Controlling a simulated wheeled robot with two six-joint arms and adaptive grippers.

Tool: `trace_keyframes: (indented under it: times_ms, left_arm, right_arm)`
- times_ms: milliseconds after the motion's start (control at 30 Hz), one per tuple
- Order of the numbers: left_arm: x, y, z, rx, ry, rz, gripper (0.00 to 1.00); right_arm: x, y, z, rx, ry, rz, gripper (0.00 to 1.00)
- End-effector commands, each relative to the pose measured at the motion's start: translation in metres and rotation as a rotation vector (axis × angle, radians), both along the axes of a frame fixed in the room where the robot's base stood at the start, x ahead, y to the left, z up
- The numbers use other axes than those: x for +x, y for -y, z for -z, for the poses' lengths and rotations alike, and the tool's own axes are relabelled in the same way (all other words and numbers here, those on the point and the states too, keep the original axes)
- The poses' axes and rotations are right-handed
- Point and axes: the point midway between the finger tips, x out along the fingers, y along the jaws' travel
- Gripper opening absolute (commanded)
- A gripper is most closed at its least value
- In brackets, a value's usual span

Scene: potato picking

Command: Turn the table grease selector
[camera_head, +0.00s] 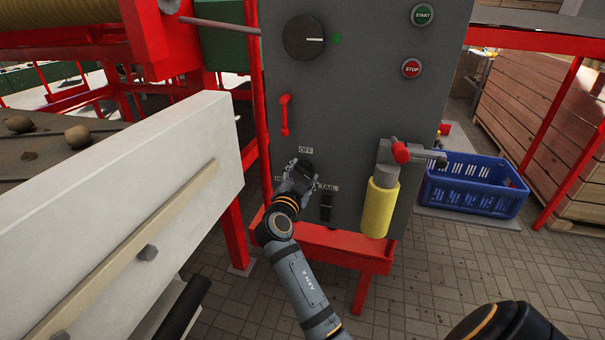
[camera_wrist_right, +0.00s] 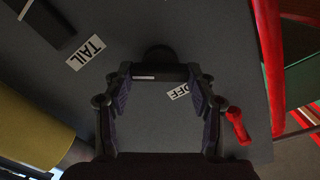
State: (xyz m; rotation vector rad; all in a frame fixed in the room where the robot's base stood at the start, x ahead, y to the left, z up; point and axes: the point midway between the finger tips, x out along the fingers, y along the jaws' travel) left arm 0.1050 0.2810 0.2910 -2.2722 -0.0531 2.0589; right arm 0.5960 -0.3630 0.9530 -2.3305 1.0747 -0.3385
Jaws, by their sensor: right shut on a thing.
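The grease selector is a small black knob (camera_head: 306,167) on the lower part of the grey control panel (camera_head: 350,110). An OFF label (camera_head: 305,149) is above it, a TAIL label (camera_head: 328,187) is to its lower right, and a mostly covered label is to its lower left. My right gripper (camera_head: 301,174) is shut on the selector and hides part of it. In the right wrist view the selector (camera_wrist_right: 158,73) sits between the fingertips (camera_wrist_right: 158,79), with a white line across it. My left gripper is not in view.
The panel also carries a large black dial (camera_head: 303,37), START (camera_head: 422,15) and STOP (camera_head: 412,68) buttons, a red handle (camera_head: 285,114) and a black switch (camera_head: 326,206). A yellow cylinder (camera_head: 379,207) with a red-handled valve juts out to the right. A white conveyor wall (camera_head: 140,190) stands left.

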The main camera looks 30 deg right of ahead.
Motion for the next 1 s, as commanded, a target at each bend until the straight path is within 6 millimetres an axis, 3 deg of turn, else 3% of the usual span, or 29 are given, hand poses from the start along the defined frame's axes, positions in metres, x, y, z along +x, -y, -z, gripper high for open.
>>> trace_keyframes:
  times_ms: [33, 200, 567, 1000]
  left_arm:
    - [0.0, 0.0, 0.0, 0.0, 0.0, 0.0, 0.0]
    - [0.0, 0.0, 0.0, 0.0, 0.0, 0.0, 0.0]
    - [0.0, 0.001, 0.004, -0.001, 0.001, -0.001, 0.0]
    - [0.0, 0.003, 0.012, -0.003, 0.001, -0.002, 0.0]
  right_arm:
    - [0.0, 0.0, 0.0, 0.0, 0.0, 0.0, 0.45]
    - [0.0, 0.0, 0.0, 0.0, 0.0, 0.0, 0.25]
    - [0.0, 0.0, 0.001, -0.051, -0.059, 0.0, 0.25]
    - [0.001, -0.001, 0.0, -0.292, -0.343, -0.001, 0.25]
